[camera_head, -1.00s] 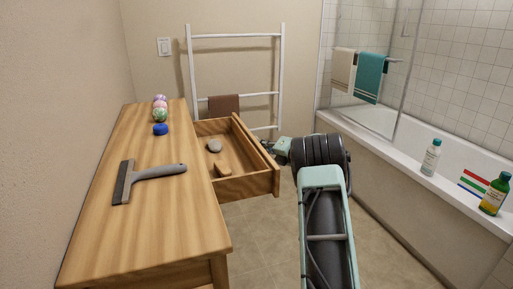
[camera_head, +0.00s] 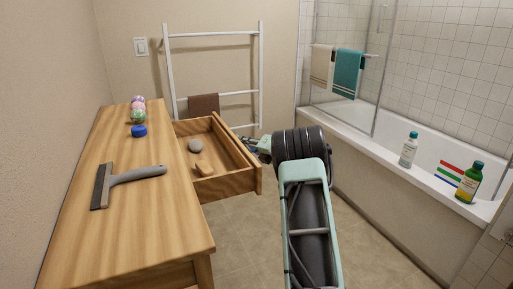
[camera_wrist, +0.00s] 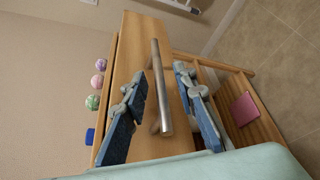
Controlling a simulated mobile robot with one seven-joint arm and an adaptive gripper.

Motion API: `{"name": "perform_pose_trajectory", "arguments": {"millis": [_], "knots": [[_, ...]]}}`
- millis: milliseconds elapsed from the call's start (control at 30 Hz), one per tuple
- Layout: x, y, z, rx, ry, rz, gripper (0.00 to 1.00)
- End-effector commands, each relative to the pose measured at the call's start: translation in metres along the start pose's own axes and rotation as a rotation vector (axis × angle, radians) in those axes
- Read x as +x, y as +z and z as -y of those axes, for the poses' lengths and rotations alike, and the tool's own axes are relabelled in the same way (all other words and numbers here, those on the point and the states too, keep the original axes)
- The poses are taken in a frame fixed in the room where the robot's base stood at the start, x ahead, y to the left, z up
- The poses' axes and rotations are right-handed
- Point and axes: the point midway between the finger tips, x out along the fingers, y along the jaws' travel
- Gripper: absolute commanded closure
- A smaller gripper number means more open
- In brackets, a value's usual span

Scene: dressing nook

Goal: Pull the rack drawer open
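The wooden drawer (camera_head: 232,184) stands well open from the right side of the wooden cabinet (camera_head: 150,222). In the wrist view, the drawer front (camera_wrist: 140,60) carries a metal bar handle (camera_wrist: 161,88). My gripper (camera_wrist: 164,115) is open, its blue-padded fingers on either side of the bar with visible gaps. In the head view, my gripper (camera_head: 256,145) is at the drawer's outer face, and the handle is hidden.
A scraper-like tool (camera_head: 130,178), a blue piece (camera_head: 139,131) and several coloured balls (camera_head: 138,116) rest on the cabinet top. A white towel ladder (camera_head: 212,93) stands behind. The bathtub (camera_head: 355,140) with bottles is at right. Tiled floor (camera_head: 235,235) is clear between.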

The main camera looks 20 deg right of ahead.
Motion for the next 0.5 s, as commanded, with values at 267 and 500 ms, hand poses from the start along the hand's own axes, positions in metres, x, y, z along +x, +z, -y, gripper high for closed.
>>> {"name": "perform_pose_trajectory", "arguments": {"millis": [267,500], "knots": [[-0.054,0.002,-0.001,0.000,-0.001,0.003,0.74],[-0.095,0.001,0.000,0.000,-0.001,0.002,0.74]]}}
